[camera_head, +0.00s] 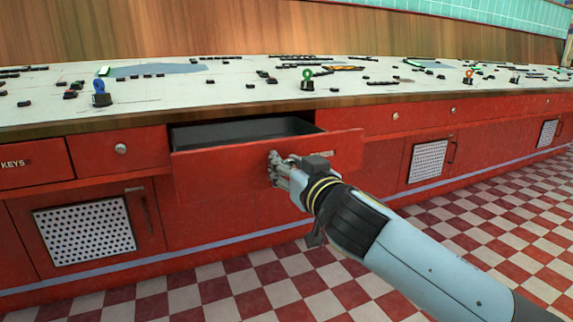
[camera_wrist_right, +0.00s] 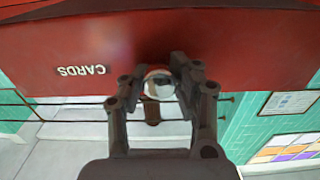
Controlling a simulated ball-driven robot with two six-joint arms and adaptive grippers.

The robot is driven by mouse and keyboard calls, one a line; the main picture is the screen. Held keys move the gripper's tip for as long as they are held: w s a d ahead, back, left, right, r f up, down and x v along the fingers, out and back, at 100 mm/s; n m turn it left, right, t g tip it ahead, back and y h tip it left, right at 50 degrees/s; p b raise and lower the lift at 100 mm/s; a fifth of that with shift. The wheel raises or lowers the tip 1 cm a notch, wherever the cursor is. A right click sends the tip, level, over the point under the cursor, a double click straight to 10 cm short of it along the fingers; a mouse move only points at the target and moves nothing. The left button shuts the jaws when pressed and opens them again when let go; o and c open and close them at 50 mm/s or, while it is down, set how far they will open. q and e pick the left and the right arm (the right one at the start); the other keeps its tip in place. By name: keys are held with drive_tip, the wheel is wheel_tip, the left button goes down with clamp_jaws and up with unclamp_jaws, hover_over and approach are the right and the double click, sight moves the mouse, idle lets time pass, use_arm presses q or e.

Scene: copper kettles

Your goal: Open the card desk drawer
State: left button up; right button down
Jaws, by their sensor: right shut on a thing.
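The red card desk drawer (camera_head: 222,162) stands pulled partly out of the long red desk, and its dark inside (camera_head: 245,134) shows. In the right wrist view the drawer front (camera_wrist_right: 200,35) bears the word CARDS, upside down. My right gripper (camera_head: 275,166) is at the middle of the drawer front. In the wrist view my right gripper (camera_wrist_right: 156,82) has its fingers on both sides of the round, shiny knob (camera_wrist_right: 159,87) and is shut on it. In the head view the gripper hides the knob. My left gripper is not in view.
The desk top (camera_head: 190,92) above carries several small dark blocks and coloured markers. The checkered floor (camera_head: 260,285) in front is clear.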

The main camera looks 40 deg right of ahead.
drive_tip(key=c, duration=1)
unclamp_jaws()
drive_tip(key=v, duration=1.2)
drive_tip(key=shift+f, duration=0.1)
